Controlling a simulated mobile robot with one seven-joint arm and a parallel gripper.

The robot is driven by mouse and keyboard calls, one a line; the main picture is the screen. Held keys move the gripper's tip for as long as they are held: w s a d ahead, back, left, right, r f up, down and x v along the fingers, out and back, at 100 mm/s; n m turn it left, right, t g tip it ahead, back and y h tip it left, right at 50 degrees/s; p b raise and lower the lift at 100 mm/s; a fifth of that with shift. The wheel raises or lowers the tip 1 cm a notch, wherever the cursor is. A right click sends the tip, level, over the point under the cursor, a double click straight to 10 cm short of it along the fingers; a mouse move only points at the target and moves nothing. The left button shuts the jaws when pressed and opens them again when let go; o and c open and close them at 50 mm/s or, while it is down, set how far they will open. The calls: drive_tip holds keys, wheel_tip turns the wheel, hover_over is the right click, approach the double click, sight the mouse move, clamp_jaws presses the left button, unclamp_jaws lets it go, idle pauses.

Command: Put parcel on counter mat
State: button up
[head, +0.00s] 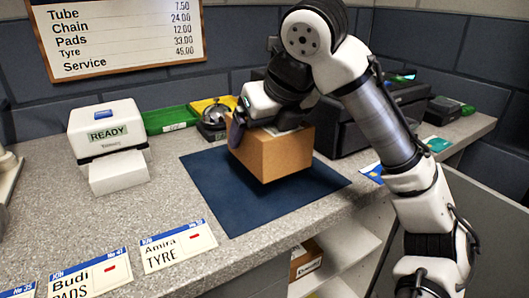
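The parcel (273,155) is a brown cardboard box with a pale label partly showing on top. It is over the dark blue counter mat (225,205), slightly tilted, with a shadow under it. It looks just above the mat, though I cannot tell whether a lower corner touches. My gripper (268,128) comes down on the parcel from above. One finger lies against its left side; the other finger is hidden behind the box and arm. The gripper appears shut on the parcel.
A white printer marked READY (108,135) stands left. A bell (214,120), a green tray (168,119) and a yellow tray (203,104) are behind the mat. A dark machine (340,125) is right of the parcel. Name cards (178,246) lie along the front edge.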

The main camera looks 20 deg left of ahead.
sight(268, 139)
wheel_tip(268, 139, down, 4)
drive_tip(key=shift+f+b, duration=0.1)
drive_tip(key=shift+b, duration=0.2)
drive_tip(key=o, duration=1.2)
drive_tip(key=p+v, duration=0.2)
drive_tip(key=v, duration=1)
